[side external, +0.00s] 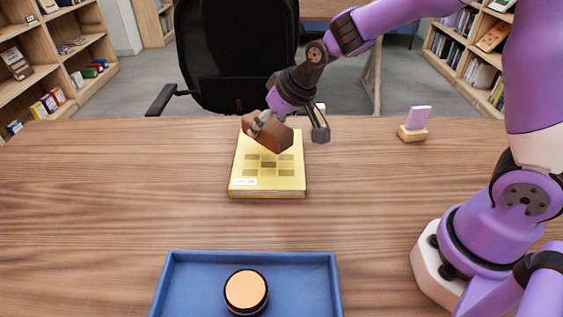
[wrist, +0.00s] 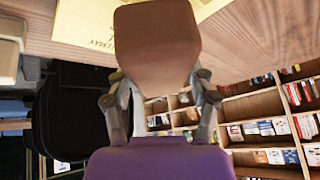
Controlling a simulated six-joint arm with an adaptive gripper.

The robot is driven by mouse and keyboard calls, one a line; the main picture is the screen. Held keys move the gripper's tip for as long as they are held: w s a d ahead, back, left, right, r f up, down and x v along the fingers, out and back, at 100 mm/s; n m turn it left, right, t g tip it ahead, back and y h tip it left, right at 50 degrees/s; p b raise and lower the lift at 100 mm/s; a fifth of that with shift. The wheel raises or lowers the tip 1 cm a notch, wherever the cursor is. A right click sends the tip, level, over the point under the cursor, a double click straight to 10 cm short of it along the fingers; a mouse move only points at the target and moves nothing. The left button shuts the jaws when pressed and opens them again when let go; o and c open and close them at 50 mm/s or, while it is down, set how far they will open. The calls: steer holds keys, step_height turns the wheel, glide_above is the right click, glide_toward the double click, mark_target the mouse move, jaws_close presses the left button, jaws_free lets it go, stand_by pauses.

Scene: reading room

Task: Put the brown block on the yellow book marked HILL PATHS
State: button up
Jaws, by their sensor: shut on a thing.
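The brown block (side external: 268,136) is held in my gripper (side external: 268,120), over the far part of the yellow book (side external: 268,186). The block looks tilted in the side view. I cannot tell for certain whether it touches the cover. In the wrist view the block (wrist: 157,45) fills the space between the two fingers of my gripper (wrist: 160,88). The yellow book lies flat on the wooden table, with a pattern of darker squares and a small pale label at its near left corner. Part of the book (wrist: 85,28) shows behind the block in the wrist view; its title is not readable.
A blue tray (side external: 200,262) at the front holds a round, orange-topped dark item (side external: 246,290). A lilac card in a small wooden stand (side external: 413,133) is at the right back. A black chair (side external: 235,55) stands behind the table (side external: 100,200). The table's left side is clear.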

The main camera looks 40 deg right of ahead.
mark_target(268, 140)
steer(key=shift+w+d+f, duration=0.1)
steer(key=shift+w+d, duration=0.1)
steer(key=shift+f, duration=2)
steer(key=o, duration=1.5)
steer(key=shift+f, duration=0.15)
steer(key=shift+c, duration=0.2)
